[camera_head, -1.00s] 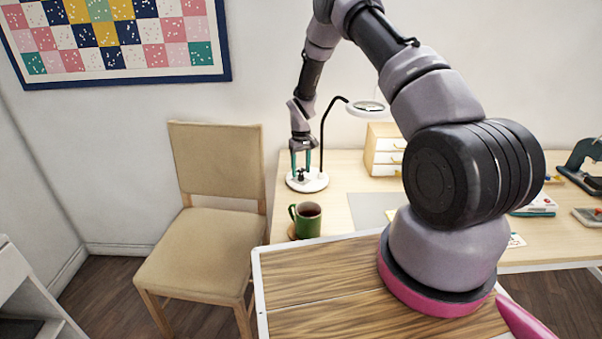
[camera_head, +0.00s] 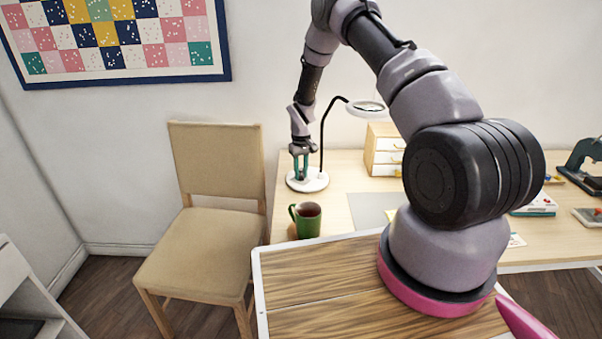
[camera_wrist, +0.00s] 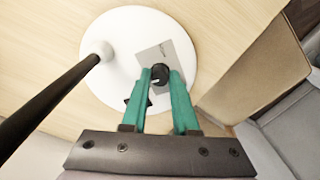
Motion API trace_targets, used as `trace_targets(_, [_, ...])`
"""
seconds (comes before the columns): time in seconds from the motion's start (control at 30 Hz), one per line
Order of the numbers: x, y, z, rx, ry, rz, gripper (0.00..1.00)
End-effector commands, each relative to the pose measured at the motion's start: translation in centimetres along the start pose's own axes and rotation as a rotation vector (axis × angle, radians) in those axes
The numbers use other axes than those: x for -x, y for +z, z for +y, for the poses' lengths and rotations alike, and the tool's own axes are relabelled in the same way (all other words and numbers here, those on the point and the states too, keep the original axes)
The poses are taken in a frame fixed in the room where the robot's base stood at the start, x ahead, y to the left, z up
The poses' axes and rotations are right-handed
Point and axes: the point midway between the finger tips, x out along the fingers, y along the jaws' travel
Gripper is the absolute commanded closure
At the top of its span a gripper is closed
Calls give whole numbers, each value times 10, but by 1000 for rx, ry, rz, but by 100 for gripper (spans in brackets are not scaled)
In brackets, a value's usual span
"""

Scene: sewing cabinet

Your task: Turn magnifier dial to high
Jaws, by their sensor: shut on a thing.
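The magnifier lamp has a round white base (camera_head: 316,184), a black bent neck and a ring-shaped white head (camera_head: 366,108). The base also shows in the wrist view (camera_wrist: 115,45). On it is a grey label plate (camera_wrist: 177,48) with a small black dial (camera_wrist: 159,73) bearing a white pointer mark. My gripper (camera_wrist: 159,76) points down over the base, its green fingers shut on the dial from two sides. In the head view my gripper (camera_head: 301,178) hides the dial. The writing on the plate is too small to read.
The black neck (camera_wrist: 50,95) rises beside my gripper on the left in the wrist view. A green mug (camera_head: 308,221) stands near the desk's front left edge. A small drawer box (camera_head: 385,150) stands to the right. A chair (camera_head: 215,190) is left of the desk.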

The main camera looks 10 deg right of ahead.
Motion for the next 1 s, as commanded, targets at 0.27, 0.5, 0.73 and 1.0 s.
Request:
trace_targets(0.27, [0, 0, 0, -153, 1, 0, 100])
trace_targets(0.5, [1, 0, 0, -371, 1, 1, 100])
trace_targets(0.73, [1, 0, 0, -590, 2, 1, 100])
trace_targets(1.0, [1, 0, 0, -848, 1, 1, 100])
